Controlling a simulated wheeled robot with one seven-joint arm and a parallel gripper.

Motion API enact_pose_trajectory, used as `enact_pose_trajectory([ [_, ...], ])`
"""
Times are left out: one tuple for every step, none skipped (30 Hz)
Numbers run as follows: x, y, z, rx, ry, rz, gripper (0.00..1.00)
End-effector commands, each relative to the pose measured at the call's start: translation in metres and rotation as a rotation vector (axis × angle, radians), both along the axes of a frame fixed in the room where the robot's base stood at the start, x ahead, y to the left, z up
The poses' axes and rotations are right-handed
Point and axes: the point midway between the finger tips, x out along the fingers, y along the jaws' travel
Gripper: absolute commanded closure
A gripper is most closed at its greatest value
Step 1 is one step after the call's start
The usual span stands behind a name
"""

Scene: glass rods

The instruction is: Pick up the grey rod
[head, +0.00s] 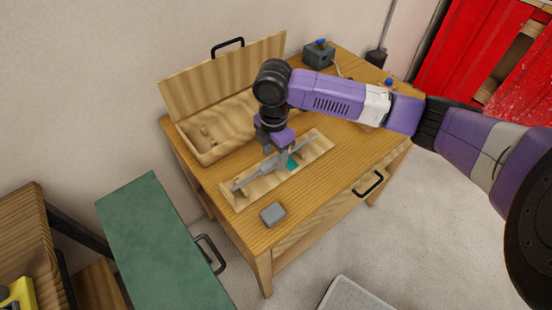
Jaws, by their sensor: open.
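The grey rod (247,181) lies slantwise over a pale wooden holder (314,158) on the wooden table. Its left end and upper right end show on either side of my gripper. My gripper (276,163) points down over the middle of the rod, with its fingers at about the rod's height. It is open. The fingers hide the rod's middle, so I cannot tell whether the rod lies between them or touches them. A small teal piece (292,163) shows just right of the fingers, on the holder.
An open wooden box (213,150) with its lid raised stands behind the holder. A grey block (272,214) lies near the table's front edge. A grey box with a blue knob (319,54) stands at the back. A green-topped cabinet (155,235) stands left of the table.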

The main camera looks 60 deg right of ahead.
Motion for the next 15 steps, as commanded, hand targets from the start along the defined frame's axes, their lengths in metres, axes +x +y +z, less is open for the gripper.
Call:
enact_pose_trajectory([
  [-0.0005, -0.0003, -0.0045, 0.0, 0.002, -0.001, 0.49],
  [-0.0003, -0.0002, -0.0066, 0.0, 0.001, -0.001, 0.49],
  [-0.0001, 0.0, -0.0086, 0.0, 0.0, -0.001, 0.49],
  [-0.0001, 0.0001, -0.0096, 0.0, -0.001, -0.001, 0.49],
  [-0.0001, 0.0001, -0.0102, 0.0, -0.001, -0.001, 0.49],
  [0.0, 0.0002, -0.0105, 0.0, -0.001, 0.0, 0.49],
  [0.0, 0.0002, -0.0105, 0.0, -0.001, 0.0, 0.49],
  [0.0, 0.0002, -0.0105, 0.0, -0.001, 0.0, 0.49],
  [0.0, 0.0002, -0.0105, 0.0, -0.001, 0.0, 0.49],
  [0.0, 0.0002, -0.0104, 0.0, -0.001, 0.0, 0.49],
  [0.0, 0.0002, -0.0104, 0.0, -0.001, 0.0, 0.53],
  [0.0, 0.0002, -0.0103, 0.0, -0.001, 0.0, 0.61],
  [0.0, 0.0002, -0.0103, 0.0, -0.001, 0.0, 0.67],
  [0.0, 0.0002, -0.0102, 0.0, -0.001, 0.0, 0.73],
  [0.0, 0.0002, -0.0102, 0.0, -0.001, 0.0, 0.8],
])
